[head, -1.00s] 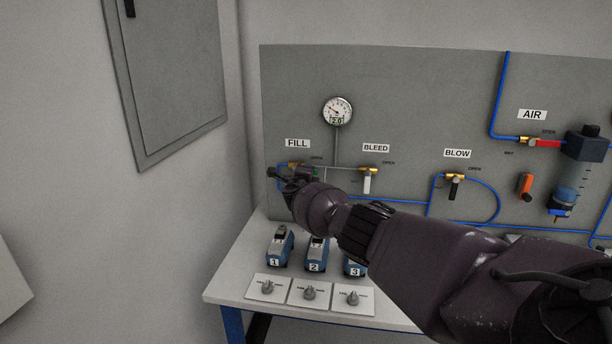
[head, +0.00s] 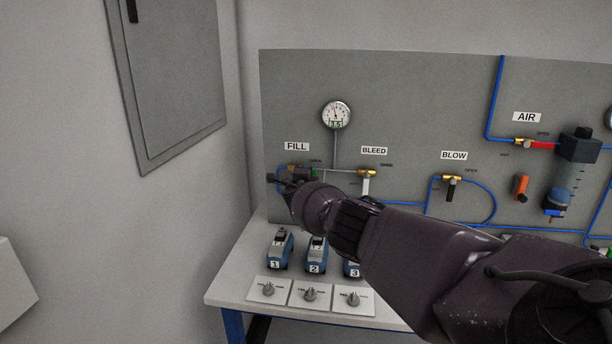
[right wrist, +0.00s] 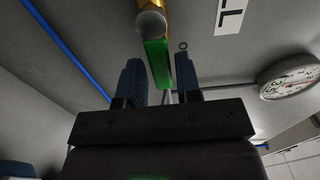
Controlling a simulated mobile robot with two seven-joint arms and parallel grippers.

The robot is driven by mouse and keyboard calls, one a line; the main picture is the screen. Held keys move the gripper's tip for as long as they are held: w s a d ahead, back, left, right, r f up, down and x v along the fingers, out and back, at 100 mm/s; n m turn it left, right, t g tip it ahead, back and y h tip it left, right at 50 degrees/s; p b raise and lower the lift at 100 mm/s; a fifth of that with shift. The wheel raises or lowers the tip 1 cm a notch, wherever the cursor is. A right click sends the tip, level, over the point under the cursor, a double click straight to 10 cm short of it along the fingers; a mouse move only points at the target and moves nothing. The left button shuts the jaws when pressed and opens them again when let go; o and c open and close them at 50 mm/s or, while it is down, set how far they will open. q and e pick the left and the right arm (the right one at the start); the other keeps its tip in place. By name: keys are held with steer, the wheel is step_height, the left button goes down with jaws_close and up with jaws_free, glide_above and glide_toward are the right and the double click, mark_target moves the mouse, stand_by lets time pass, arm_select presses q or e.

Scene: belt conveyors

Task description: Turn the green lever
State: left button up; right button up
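The green lever (right wrist: 157,62) hangs from a brass valve (right wrist: 152,22) in the right wrist view. In the head view, the lever (head: 314,172) shows as a small green patch under the FILL label (head: 297,146). My right gripper (right wrist: 160,82) has its two blue fingers apart, one on each side of the lever, with narrow gaps visible between them. In the head view, my right gripper (head: 282,182) is at the FILL valve, and my wrist partly hides it. My left gripper is not in view.
A round gauge (head: 336,115) is above the FILL valve. The BLEED valve (head: 367,180) with a white lever and the BLOW valve (head: 451,186) with a black lever are to the right. Numbered blue devices (head: 280,250) and knob plates (head: 268,290) are on the bench below.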

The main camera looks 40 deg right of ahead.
steer(key=shift+o, duration=1.1)
steer(key=shift+s+a, duration=0.15)
steer(key=shift+a, duration=0.1)
steer(key=p+v, duration=0.1)
steer(key=v, duration=0.9)
steer(key=shift+s+p, duration=0.2)
steer(key=shift+p, duration=0.15)
